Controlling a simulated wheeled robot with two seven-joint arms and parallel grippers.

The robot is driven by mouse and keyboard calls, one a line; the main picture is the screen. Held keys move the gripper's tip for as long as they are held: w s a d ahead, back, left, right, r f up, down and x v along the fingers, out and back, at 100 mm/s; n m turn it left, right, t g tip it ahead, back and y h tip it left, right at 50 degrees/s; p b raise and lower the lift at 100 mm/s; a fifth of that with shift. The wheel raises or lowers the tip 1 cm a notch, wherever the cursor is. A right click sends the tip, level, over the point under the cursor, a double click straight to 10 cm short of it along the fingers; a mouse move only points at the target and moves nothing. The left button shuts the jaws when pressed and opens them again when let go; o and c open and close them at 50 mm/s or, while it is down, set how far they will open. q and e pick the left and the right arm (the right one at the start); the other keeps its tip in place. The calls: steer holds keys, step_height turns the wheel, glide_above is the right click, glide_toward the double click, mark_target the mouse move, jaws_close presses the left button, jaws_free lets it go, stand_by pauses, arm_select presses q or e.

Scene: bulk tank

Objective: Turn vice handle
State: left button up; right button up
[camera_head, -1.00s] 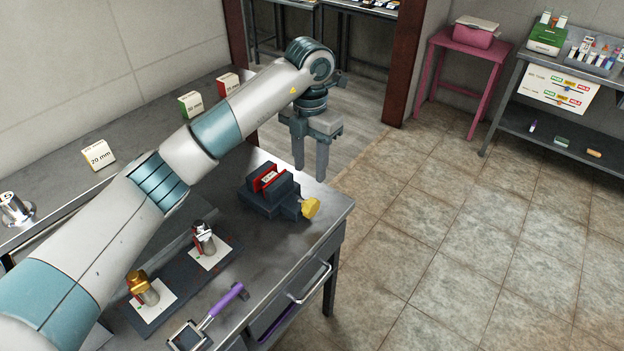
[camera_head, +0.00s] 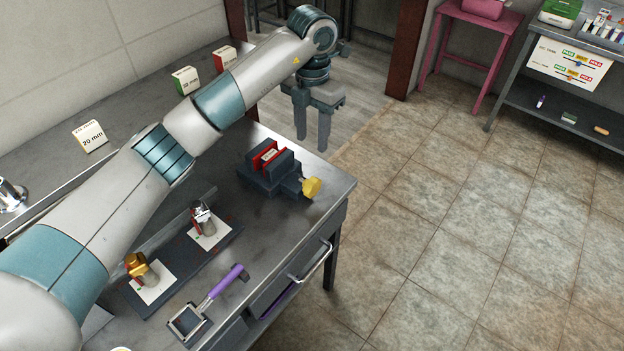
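A dark grey vice (camera_head: 268,174) with red jaw faces sits near the far right corner of the metal bench. A small pale labelled block (camera_head: 269,156) is between its jaws. Its yellow handle (camera_head: 311,187) sticks out to the right, near the bench edge. My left gripper (camera_head: 312,145) points down, beyond the vice and above it in the picture, apart from the handle. Its two fingers are spread with a gap between them and nothing in it. My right gripper is not in view.
A dark mat holds a silver cylinder (camera_head: 203,218) and a brass one (camera_head: 139,268) on white cards. A purple-handled tool (camera_head: 214,299) lies at the bench front. A drawer handle (camera_head: 311,262) juts from the bench side. Tiled floor (camera_head: 430,220) at right is clear.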

mark_target(312, 181)
arm_select(q)
step_height(312, 181, down, 16)
steer(key=p, duration=0.5)
steer(key=shift+f, duration=0.1)
steer(key=shift+c, duration=0.5)
jaws_close()
